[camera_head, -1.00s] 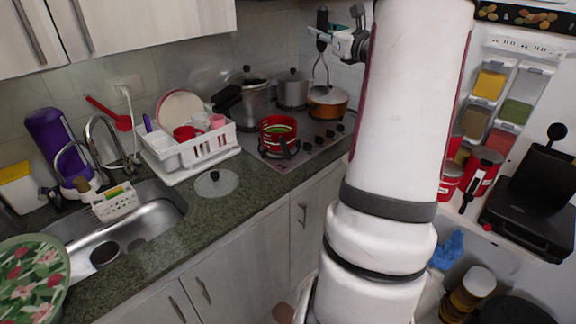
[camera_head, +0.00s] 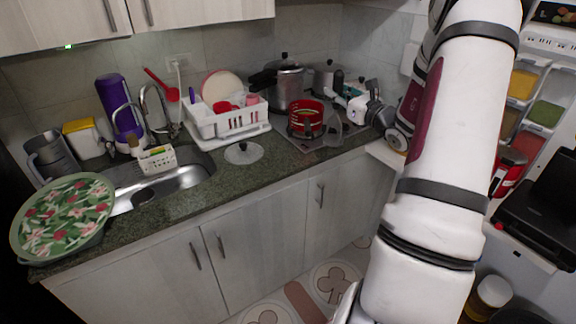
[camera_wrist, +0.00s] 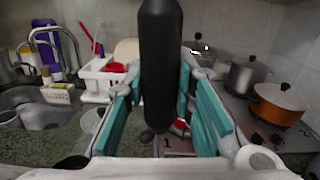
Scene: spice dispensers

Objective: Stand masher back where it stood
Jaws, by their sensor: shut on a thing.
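The masher has a black handle (camera_head: 339,79), upright in the head view and large in the middle of the wrist view (camera_wrist: 160,60). My gripper (camera_head: 343,97) is shut on this handle, with its teal finger pads (camera_wrist: 206,105) on either side of it in the wrist view.
The white dish rack (camera_head: 222,125) and a glass lid (camera_head: 243,153) are to the left on the counter (camera_head: 272,160). The stove holds a pressure cooker (camera_head: 287,86), a grey pot (camera_wrist: 245,75) and an orange pot (camera_wrist: 277,104). The counter's front strip is clear.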

